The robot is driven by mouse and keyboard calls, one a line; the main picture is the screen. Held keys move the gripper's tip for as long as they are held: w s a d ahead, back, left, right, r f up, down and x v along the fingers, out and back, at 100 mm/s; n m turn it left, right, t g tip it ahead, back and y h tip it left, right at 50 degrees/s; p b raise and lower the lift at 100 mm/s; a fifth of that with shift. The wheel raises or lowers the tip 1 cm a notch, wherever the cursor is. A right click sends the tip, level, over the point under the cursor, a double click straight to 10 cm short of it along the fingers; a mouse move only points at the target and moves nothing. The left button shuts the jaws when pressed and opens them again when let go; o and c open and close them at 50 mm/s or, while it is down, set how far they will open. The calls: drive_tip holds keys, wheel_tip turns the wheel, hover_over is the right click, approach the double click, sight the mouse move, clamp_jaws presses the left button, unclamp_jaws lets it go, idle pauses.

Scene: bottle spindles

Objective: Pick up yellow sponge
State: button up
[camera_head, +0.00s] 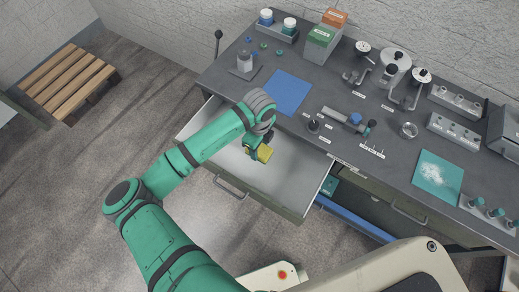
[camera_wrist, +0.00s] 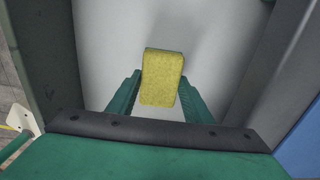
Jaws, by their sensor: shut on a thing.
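The yellow sponge (camera_wrist: 161,78) is a small block held between the two green fingers of my gripper (camera_wrist: 160,92) in the wrist view. In the head view the sponge (camera_head: 262,152) shows at the end of my gripper (camera_head: 254,150), over the inside of an open drawer (camera_head: 220,158). My gripper is shut on the sponge. The fingers lie along its left and right sides. I cannot tell whether the sponge touches the drawer floor.
The drawer walls stand close around my gripper. A wooden pallet (camera_head: 68,82) lies on the floor at the left.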

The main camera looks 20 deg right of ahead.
sight(259, 149)
drive_tip(key=shift+r, duration=0.55)
wheel_tip(259, 149, up, 2)
drive_tip(key=shift+r, duration=0.2)
drive_tip(key=s+a+r, duration=0.7)
drive_tip(key=s+r, duration=0.2)
drive_tip(key=s, duration=0.2)
drive_tip(key=shift+s+a+r, duration=0.25)
drive_tip(key=shift+s+a, duration=0.05)
drive_tip(key=shift+s, duration=0.1)
drive_tip(key=shift+o, duration=0.4)
